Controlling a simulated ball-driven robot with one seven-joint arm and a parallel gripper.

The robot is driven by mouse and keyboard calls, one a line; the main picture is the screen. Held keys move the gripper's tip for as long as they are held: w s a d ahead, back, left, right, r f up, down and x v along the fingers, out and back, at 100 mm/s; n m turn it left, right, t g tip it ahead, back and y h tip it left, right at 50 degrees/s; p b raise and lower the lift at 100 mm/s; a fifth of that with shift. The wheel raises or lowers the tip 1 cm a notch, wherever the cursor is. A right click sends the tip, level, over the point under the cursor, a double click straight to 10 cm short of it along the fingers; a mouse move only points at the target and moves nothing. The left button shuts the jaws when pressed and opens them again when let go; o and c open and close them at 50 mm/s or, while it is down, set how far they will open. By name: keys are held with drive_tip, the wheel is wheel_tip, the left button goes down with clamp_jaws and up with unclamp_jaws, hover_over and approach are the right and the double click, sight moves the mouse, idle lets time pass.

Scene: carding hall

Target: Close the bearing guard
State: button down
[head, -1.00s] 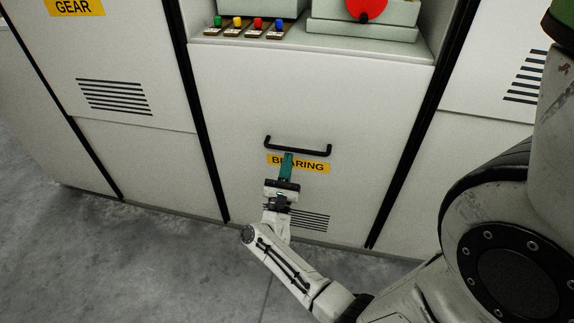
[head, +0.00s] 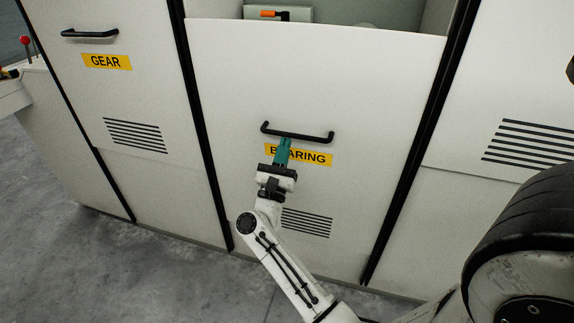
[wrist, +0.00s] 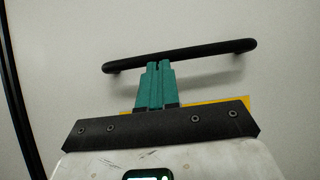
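The bearing guard (head: 240,90) is a pale panel with a yellow BEARING label (head: 325,158) and a black bar handle (head: 310,136). Its top edge lies below an opening that shows at the top of the head view. My gripper (head: 283,140) reaches up from below and covers part of the label. In the wrist view its teal fingers (wrist: 158,66) are side by side and closed together, with their tips at the underside of the handle bar (wrist: 215,50). The bar runs across the tips, not between them. Whether they touch it I cannot tell for certain.
The gear panel (head: 150,80) with its own handle (head: 88,33) stands to the left. Another vented panel (head: 500,100) is at the right. Black posts (head: 205,150) border the guard. An orange-topped item (head: 275,14) shows in the opening. Grey floor (head: 80,250) is clear at left.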

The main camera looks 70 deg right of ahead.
wheel_tip(320, 180, up, 45)
drive_tip(key=p, duration=2.8)
drive_tip(key=shift+s+r, duration=0.15)
drive_tip(key=shift+r, duration=0.05)
drive_tip(key=shift+f, duration=0.15)
drive_tip(key=f+b+v, duration=0.1)
drive_tip(key=b+v, duration=0.3)
drive_tip(key=v, duration=0.2)
drive_tip(key=d+f+b+v, duration=0.1)
drive_tip(key=b+v, duration=0.3)
drive_tip(key=v, duration=0.3)
drive_tip(key=shift+d+f, duration=0.3)
drive_tip(key=shift+f, duration=0.05)
drive_tip(key=shift+w, duration=0.25)
